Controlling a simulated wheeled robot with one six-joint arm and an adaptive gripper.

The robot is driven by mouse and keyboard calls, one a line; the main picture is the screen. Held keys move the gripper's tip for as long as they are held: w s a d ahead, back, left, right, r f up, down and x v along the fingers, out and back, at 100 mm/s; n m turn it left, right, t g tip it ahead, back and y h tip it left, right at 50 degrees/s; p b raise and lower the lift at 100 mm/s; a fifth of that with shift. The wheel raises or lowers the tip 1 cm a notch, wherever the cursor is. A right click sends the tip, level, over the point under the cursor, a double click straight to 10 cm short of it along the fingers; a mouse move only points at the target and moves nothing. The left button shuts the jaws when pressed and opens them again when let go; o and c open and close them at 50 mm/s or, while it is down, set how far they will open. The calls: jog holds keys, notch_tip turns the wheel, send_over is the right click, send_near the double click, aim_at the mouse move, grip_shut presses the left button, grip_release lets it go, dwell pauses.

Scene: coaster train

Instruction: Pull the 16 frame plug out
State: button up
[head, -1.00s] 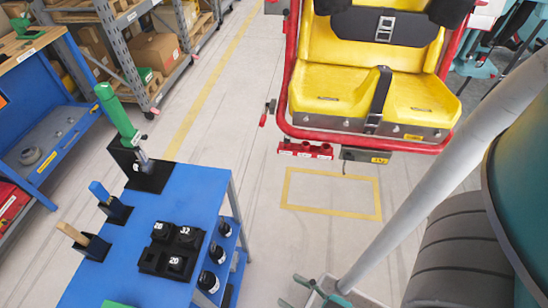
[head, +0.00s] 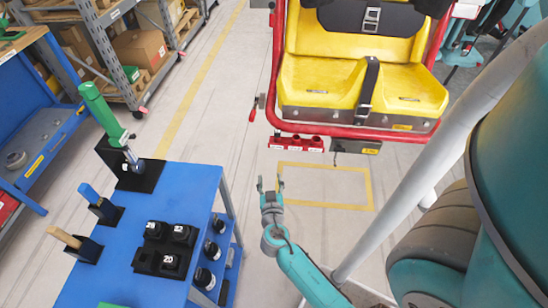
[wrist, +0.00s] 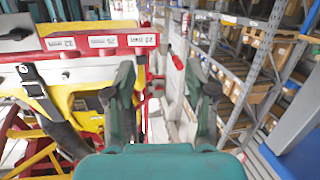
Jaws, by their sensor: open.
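My gripper (head: 270,183) is open and empty, in front of and below the red-framed yellow seat car (head: 362,85). In the head view a red block with several round parts (head: 296,143) is fixed under the car's lower left edge, apart from my fingertips. A grey box with a yellow label (head: 357,146) is to its right, with a thin cable hanging down.
A blue cart (head: 150,215) at left carries a green-handled tool (head: 103,115), blue and wooden handles, and a black socket tray (head: 148,262). A grey pole (head: 430,150) slants on the right. Shelving (head: 105,50) stands at upper left. The floor between cart and car is open.

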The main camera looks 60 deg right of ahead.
aim_at(277, 136)
jog(key=w+d+r+m+h, duration=0.1)
jog(key=w+d, duration=0.1)
jog(key=d, duration=0.3)
jog(key=w+d+r+m+g+h, duration=0.1)
jog(key=w+d+r, duration=0.1)
jog(key=d, duration=0.4)
jog(key=w+d+r+m+g+h, duration=0.1)
jog(key=w+d, duration=0.1)
jog(key=d, duration=0.3)
jog(key=shift+w+d+r, duration=0.1)
jog(key=shift+d+r, duration=0.05)
jog(key=shift+d, duration=0.1)
grip_shut()
